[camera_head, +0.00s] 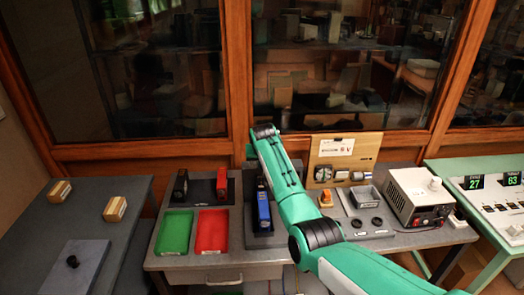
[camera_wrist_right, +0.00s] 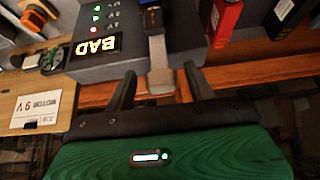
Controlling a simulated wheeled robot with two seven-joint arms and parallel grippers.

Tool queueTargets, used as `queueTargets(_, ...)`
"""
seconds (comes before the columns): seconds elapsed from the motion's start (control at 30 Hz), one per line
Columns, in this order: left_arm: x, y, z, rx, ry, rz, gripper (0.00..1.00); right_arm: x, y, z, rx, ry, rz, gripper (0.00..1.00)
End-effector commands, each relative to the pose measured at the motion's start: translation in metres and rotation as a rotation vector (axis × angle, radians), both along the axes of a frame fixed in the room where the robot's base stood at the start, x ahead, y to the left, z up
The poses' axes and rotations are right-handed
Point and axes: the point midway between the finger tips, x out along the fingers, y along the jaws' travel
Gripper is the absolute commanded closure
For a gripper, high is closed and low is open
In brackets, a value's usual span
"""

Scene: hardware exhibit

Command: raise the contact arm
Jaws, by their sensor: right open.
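The tester (camera_wrist_right: 100,25) is a dark grey box in the right wrist view, with small green and red lights and a lit "BAD" display. The contact arm (camera_wrist_right: 157,62) looks like a flat pale metal bar at the tester's edge. My right gripper (camera_wrist_right: 160,76) is open, with one black finger on each side of the bar; I cannot tell whether either touches it. In the head view my green right arm hides part of the tester (camera_head: 266,241), and a blue block (camera_head: 263,207) stands on it. My left gripper is not in view.
A green tray (camera_head: 174,231) and a red tray (camera_head: 212,230) lie left of the tester, with a black block (camera_head: 181,186) and a red block (camera_head: 222,185) behind. A power supply (camera_head: 418,196) stands right. A wooden board with a sign (camera_head: 336,147) stands behind, before glass cabinets.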

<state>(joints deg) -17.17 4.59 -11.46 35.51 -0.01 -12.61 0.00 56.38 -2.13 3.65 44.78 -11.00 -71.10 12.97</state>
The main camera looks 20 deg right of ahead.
Motion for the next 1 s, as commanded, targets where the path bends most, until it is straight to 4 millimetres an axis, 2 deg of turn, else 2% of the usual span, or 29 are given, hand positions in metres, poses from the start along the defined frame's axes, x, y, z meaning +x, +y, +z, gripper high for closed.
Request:
queueTargets(0.6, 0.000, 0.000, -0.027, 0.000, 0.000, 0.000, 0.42, -0.045, 0.011, 0.080, 0.000, -0.003, 0.001, 0.45)
queueTargets(0.8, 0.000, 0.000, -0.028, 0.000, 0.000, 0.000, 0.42, -0.051, 0.013, 0.090, 0.000, 0.000, 0.001, 0.45)
queueTargets(1.0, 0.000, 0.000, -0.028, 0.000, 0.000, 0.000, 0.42, -0.052, 0.013, 0.091, 0.000, 0.000, 0.001, 0.45)
